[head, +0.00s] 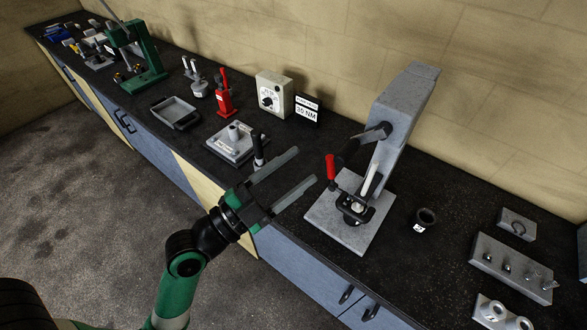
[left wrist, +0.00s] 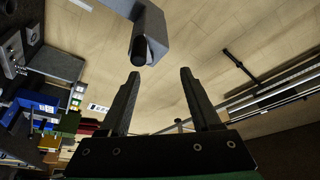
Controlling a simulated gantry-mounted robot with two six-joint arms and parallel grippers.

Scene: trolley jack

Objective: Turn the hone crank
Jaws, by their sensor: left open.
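A grey honing stand (head: 405,110) with a tall column rises from a flat grey base plate on the bench. A black arm with a red grip (head: 331,167), which looks like the crank, sticks out on the stand's left side. A dark clamp-like fixture (head: 352,208) sits low on the base. My left gripper (head: 306,166) is open and empty, its fingertips just left of the red grip. In the left wrist view, a grey arm with a dark round end (left wrist: 141,48) hangs beyond the open fingers (left wrist: 160,75); the red grip cannot be made out there.
A grey block with a post (head: 234,142) and a black-handled tool (head: 259,150) stand near my left gripper. A torque display (head: 307,111) and a dial box (head: 273,94) stand behind.

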